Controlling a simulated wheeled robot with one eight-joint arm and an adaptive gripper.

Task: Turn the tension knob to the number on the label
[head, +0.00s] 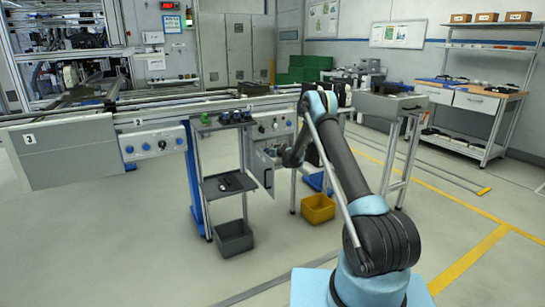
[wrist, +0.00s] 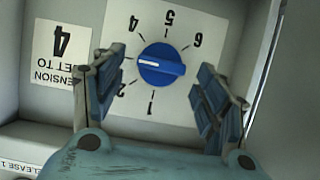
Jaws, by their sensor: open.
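The blue tension knob (wrist: 165,72) sits on a white dial plate in the wrist view. Its white pointer line faces left, between the 2 and the 4, where the left finger covers the dial; the 3 is not visible. The numbers 1, 2, 4, 5 and 6 show around it. A white label (wrist: 60,52) left of the dial reads "TENSION SET TO 4", its edge partly hidden by the finger. My gripper (wrist: 160,80) is open, its fingers on either side of the knob and apart from it. In the head view my gripper is small beside the open grey box (head: 260,168).
The conveyor line (head: 160,105) carries control panels with blue knobs (head: 152,143). A small stand with a black tray (head: 215,193) is left of the box. A grey bin (head: 233,238) and a yellow bin (head: 318,209) are on the floor. Floor at front left is clear.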

